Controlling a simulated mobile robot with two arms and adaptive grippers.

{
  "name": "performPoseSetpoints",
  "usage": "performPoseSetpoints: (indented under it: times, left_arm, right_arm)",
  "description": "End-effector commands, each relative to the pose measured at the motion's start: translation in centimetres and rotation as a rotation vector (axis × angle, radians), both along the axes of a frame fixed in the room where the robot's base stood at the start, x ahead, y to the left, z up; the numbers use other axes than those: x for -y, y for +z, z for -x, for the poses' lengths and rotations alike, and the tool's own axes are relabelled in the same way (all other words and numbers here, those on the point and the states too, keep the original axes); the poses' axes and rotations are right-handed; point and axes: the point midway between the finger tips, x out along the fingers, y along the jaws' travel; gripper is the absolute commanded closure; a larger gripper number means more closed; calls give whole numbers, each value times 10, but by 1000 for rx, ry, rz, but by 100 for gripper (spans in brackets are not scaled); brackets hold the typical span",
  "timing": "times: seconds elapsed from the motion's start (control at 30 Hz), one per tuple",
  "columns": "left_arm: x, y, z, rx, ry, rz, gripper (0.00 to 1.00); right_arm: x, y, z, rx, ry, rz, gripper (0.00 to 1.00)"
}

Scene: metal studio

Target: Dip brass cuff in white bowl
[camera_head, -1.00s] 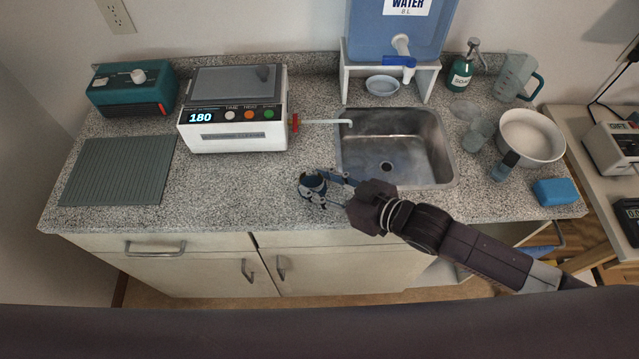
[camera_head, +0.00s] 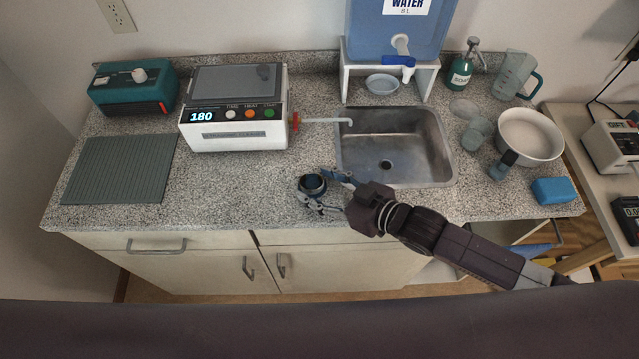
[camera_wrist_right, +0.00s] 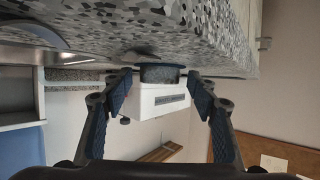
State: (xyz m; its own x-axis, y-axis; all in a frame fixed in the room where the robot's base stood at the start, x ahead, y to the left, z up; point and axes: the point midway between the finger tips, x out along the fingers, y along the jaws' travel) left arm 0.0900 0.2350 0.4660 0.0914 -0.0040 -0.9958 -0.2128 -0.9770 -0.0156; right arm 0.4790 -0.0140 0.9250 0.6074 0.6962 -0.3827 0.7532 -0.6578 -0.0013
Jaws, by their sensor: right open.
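A small dark ring-shaped piece (camera_head: 312,184), probably the cuff, rests on the speckled counter left of the sink's front corner. It looks dark blue-grey rather than brassy. My right gripper (camera_head: 322,190) is low at the counter with its fingers open on either side of the ring. In the right wrist view, the ring (camera_wrist_right: 160,73) shows between the two open fingers, with gaps on both sides. The white bowl (camera_head: 556,151) stands at the counter's right end, far from the gripper. My left gripper is in neither view.
The steel sink (camera_head: 445,172) lies between the ring and the white bowl. A white machine (camera_head: 238,136) reading 180 stands behind left. A blue sponge (camera_head: 553,190), a beaker (camera_head: 477,133) and a soap bottle (camera_head: 462,72) surround the bowl.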

Motion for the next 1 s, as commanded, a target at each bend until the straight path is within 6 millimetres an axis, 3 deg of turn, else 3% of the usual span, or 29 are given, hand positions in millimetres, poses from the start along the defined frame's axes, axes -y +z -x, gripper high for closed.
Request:
performPoseSetpoints:
  times: [0.17, 0.53, 0.7, 1.0]
  left_arm:
    - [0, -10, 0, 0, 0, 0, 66]
    - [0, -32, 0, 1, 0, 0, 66]
    - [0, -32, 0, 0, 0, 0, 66]
    - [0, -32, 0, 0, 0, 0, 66]
  right_arm:
    - [0, -4, 0, 1, 0, 1, 46]
    - [43, 7, 34, -2, 0, 4, 46]
    - [55, 17, 44, -1, 0, 0, 46]
    - [59, 21, 48, 1, 0, -1, 46]
